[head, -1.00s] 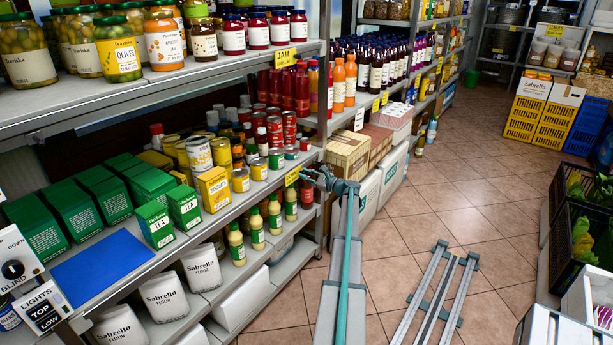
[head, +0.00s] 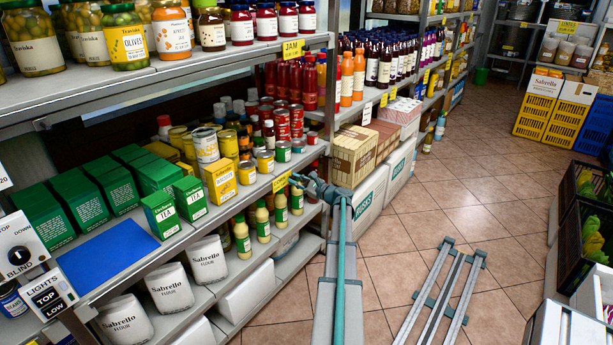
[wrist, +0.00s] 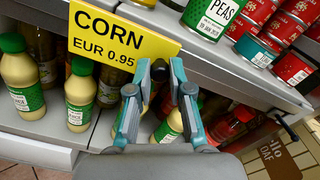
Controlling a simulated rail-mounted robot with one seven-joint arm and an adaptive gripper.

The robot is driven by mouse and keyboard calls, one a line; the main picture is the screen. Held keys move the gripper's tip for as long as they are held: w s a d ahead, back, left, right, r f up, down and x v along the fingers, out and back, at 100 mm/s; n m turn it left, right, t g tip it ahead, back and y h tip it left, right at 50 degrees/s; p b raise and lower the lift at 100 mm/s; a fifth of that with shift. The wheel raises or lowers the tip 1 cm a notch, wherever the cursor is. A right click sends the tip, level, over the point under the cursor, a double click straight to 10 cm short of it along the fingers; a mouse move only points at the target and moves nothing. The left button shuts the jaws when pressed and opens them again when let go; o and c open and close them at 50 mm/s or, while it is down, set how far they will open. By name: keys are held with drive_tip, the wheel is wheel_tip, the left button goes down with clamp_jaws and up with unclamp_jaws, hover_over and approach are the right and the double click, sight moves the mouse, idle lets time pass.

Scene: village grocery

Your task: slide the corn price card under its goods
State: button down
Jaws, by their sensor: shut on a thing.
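The corn price card (wrist: 122,38) is yellow and reads CORN, EUR 0.95. It sits at the front edge of the middle shelf, tilted in the wrist view, and shows small in the head view (head: 281,182). My gripper (wrist: 160,72) is shut on the card's lower right edge. In the head view my gripper (head: 299,181) is just right of the card, at the shelf front. A peas can (wrist: 210,17) stands behind and right of the card. Yellow cans (head: 246,173) stand farther left on that shelf; their labels are too small to read.
Red cans (wrist: 290,68) stand right of the peas. Yellow sauce bottles (wrist: 80,95) stand on the shelf below, close under the card. Left are tea boxes (head: 160,213) and a bare blue mat (head: 108,252). Cardboard boxes (head: 352,155) stand to the right.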

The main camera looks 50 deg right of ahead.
sight(279, 184)
drive_tip(key=a, duration=0.6)
drive_tip(key=shift+s+a+b, duration=0.1)
drive_tip(key=shift+a+b, duration=0.15)
drive_tip(key=shift+b, duration=0.1)
drive_tip(key=c, duration=1)
unclamp_jaws()
drive_tip(key=shift+c, duration=0.2)
drive_tip(key=s, duration=1.2)
drive_tip(key=shift+d, duration=0.25)
